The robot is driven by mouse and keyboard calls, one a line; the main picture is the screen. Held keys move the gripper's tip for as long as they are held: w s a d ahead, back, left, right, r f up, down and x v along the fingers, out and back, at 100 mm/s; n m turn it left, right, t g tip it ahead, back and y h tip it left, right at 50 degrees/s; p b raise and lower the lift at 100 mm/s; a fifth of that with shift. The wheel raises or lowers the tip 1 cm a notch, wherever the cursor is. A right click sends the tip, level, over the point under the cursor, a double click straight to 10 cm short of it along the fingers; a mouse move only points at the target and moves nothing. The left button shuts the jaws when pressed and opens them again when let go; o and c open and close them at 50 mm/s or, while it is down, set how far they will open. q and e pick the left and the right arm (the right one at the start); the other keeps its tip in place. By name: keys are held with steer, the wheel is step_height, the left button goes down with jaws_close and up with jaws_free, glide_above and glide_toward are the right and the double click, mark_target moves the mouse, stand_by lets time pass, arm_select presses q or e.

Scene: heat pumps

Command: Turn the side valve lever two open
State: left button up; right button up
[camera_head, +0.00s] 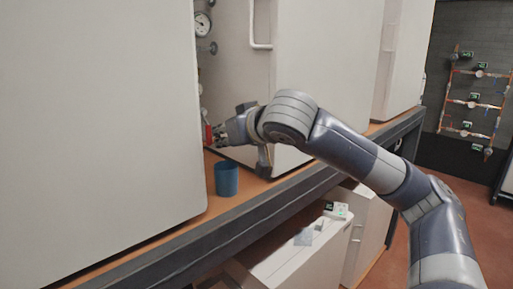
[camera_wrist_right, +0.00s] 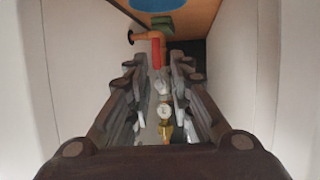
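A red valve lever (camera_head: 208,134) shows in the gap between two large white units, just left of my right gripper (camera_head: 221,134). In the right wrist view the red lever (camera_wrist_right: 156,53) hangs by a copper pipe (camera_wrist_right: 150,36), centred between the tips of my right gripper (camera_wrist_right: 156,64). The fingers are spread apart on both sides of it, with gaps left and right. I cannot tell whether the lever is between the tips or just beyond them. My left gripper is not in view.
White units (camera_head: 90,120) and (camera_head: 325,60) wall in the gap closely. A blue cup (camera_head: 226,178) stands on the orange shelf (camera_head: 262,190) below my gripper. Gauges (camera_head: 202,25) sit higher in the gap; a gauge (camera_wrist_right: 164,110) shows between the fingers in the wrist view.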

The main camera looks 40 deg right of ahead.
steer(key=s+b, duration=0.3)
steer(key=s, duration=1.1)
steer(key=shift+s+d+b, duration=0.2)
steer(key=shift+b, duration=0.2)
